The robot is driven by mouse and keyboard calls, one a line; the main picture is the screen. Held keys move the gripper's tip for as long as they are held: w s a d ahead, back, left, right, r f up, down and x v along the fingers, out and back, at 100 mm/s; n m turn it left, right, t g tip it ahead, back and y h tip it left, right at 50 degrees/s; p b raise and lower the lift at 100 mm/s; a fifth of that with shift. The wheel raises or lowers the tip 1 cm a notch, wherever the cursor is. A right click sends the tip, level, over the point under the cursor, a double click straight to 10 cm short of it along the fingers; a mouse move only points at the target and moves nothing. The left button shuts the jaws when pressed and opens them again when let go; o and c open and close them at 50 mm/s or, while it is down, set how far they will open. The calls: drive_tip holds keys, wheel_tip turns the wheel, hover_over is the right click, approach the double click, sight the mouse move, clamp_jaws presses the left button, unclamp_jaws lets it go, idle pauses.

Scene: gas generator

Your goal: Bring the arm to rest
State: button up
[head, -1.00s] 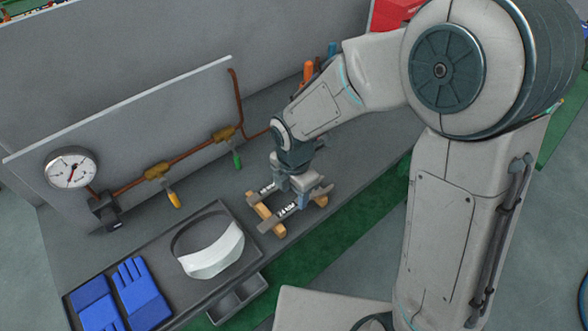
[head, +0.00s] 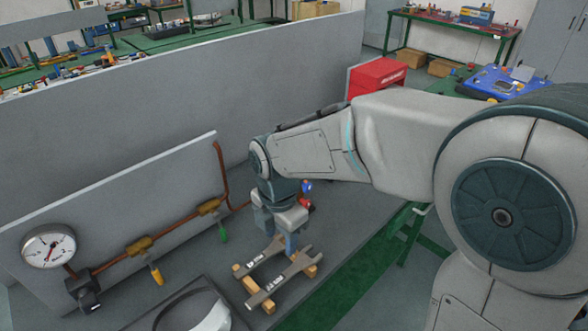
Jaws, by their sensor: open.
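My arm reaches in from the right in the head view, with its wrist bent down over the grey workbench. My gripper (head: 279,232) points down, open, with nothing seen between its fingers. It is just above and behind two grey wrenches, a left one (head: 262,262) and a right one (head: 281,281), lying on a wooden rack (head: 308,271). One finger overlaps the wrenches in the picture, so I cannot tell how wide the gap is.
A white visor (head: 214,318) shows at the bottom edge. A grey partition (head: 180,110) and a red toolbox (head: 375,77) are behind.

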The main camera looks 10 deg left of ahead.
drive_tip(key=s+d+r+m+t, duration=0.1)
drive_tip(key=s+d+r+m, duration=0.1)
drive_tip(key=d+m, duration=0.5)
drive_tip(key=s+d+r+m+t, duration=0.1)
drive_tip(key=s+d+r+m, duration=0.1)
drive_tip(key=d+m, duration=0.6)
drive_tip(key=s+d+r+m+t, duration=0.1)
drive_tip(key=s+d+r+m, duration=0.1)
drive_tip(key=s+d+m, duration=0.2)
drive_tip(key=shift+d+m+t, duration=0.3)
drive_tip(key=shift+d+m, duration=1.55)
drive_tip(key=shift+m, duration=2.55)
